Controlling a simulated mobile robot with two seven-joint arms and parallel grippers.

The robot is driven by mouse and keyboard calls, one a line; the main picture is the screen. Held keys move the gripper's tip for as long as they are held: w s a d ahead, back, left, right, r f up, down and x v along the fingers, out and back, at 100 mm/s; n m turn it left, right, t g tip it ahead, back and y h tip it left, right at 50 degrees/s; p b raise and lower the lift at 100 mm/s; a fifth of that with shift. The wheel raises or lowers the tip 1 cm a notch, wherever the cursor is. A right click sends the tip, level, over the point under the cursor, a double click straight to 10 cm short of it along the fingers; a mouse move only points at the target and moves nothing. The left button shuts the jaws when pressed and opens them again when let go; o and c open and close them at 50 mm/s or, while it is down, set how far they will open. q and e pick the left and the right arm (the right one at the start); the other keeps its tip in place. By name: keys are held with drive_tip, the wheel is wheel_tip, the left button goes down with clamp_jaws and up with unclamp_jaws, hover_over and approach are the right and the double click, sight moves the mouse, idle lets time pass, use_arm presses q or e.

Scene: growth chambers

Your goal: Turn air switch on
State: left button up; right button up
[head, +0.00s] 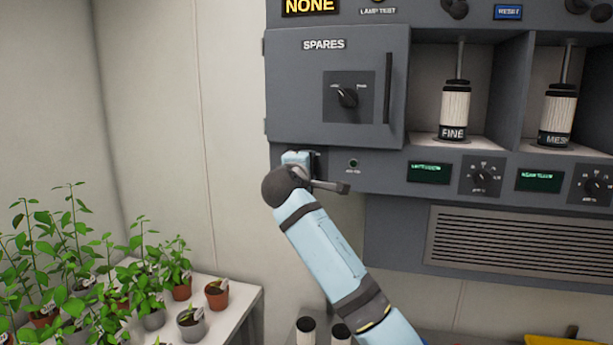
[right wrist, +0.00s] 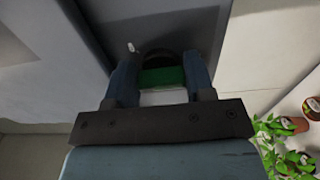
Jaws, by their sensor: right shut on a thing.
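My right gripper (head: 299,159) is at the lower left end of the grey control panel (head: 385,168), below the SPARES door. In the right wrist view its two fingers (right wrist: 163,68) are shut around a small green piece (right wrist: 162,77) with a dark rounded part (right wrist: 158,58) against the panel. This looks like the air switch; no label on it is readable, and my gripper and wrist hide it in the head view. Its on or off position cannot be told. A small round indicator (head: 353,163) sits just right of the gripper. My left gripper is out of view.
The SPARES door (head: 313,87) has a dark knob (head: 348,97) and a vertical handle (head: 388,88). FINE (head: 454,110) and MESH (head: 557,112) cylinders stand in bays at right. Potted plants (head: 216,293) fill a bench at lower left. Bare wall lies left of the panel.

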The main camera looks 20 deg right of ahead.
drive_tip(key=m+b, duration=0.1)
drive_tip(key=m, duration=0.1)
drive_tip(key=m+b, duration=0.1)
drive_tip(key=shift+a+f+m, duration=0.1)
drive_tip(key=shift+f+m, duration=0.25)
drive_tip(key=shift+m, duration=0.05)
drive_tip(key=m+b, duration=0.2)
drive_tip(key=m, duration=0.1)
drive_tip(key=shift+m+b, duration=0.4)
drive_tip(key=shift+w+m+b, duration=0.1)
drive_tip(key=shift+m+b, duration=0.35)
drive_tip(key=shift+m, duration=0.45)
drive_tip(key=shift+r, duration=0.1)
drive_tip(key=o, duration=0.6)
drive_tip(key=shift+o, duration=0.2)
